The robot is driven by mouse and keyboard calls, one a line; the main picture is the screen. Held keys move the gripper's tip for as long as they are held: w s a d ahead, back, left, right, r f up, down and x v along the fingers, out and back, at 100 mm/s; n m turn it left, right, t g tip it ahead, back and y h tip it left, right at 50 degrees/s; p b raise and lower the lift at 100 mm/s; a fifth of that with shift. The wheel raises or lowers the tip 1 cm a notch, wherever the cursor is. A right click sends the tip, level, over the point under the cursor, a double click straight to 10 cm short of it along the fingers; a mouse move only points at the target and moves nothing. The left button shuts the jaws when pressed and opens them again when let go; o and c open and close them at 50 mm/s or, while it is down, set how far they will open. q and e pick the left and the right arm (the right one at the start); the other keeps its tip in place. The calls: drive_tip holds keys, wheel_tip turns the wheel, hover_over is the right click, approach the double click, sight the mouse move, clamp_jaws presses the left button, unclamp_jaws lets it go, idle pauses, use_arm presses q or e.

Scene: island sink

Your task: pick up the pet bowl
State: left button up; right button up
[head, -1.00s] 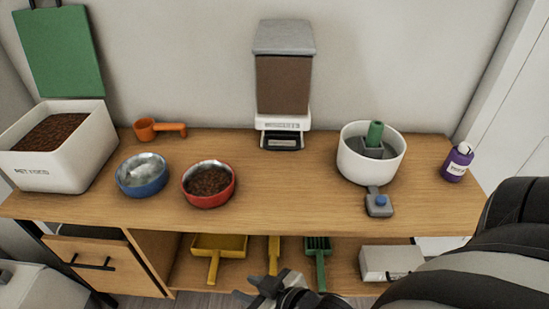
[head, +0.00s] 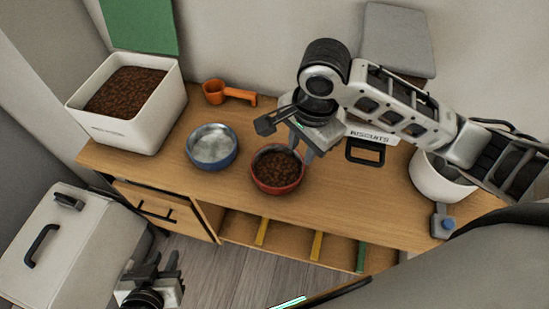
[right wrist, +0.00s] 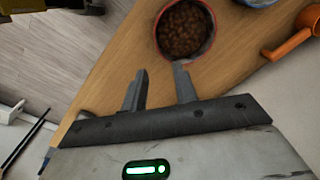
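Two pet bowls stand on the wooden counter. The red bowl (head: 265,186) is full of brown kibble, and the blue bowl (head: 205,160) to its left looks empty with a silvery inside. My right gripper (head: 295,148) is above the red bowl's back right edge, open and empty. In the right wrist view my right gripper (right wrist: 161,76) has its fingers apart, and one fingertip overlaps the rim of the red bowl (right wrist: 212,42). I cannot tell whether it touches. My left gripper (head: 162,266) is low, in front of the counter, open and empty.
A biscuit dispenser (head: 370,134) is partly behind my right arm. A white pot (head: 430,182) stands right. A lidded white box (head: 70,245) is on the floor, front left.

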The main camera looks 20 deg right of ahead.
sight(295, 183)
drive_tip(key=f, duration=0.5)
drive_tip(key=f+b, duration=0.1)
drive_tip(key=f, duration=0.9)
drive_tip(key=shift+w+a+f, duration=0.15)
drive_tip(key=shift+w, duration=0.15)
clamp_jaws()
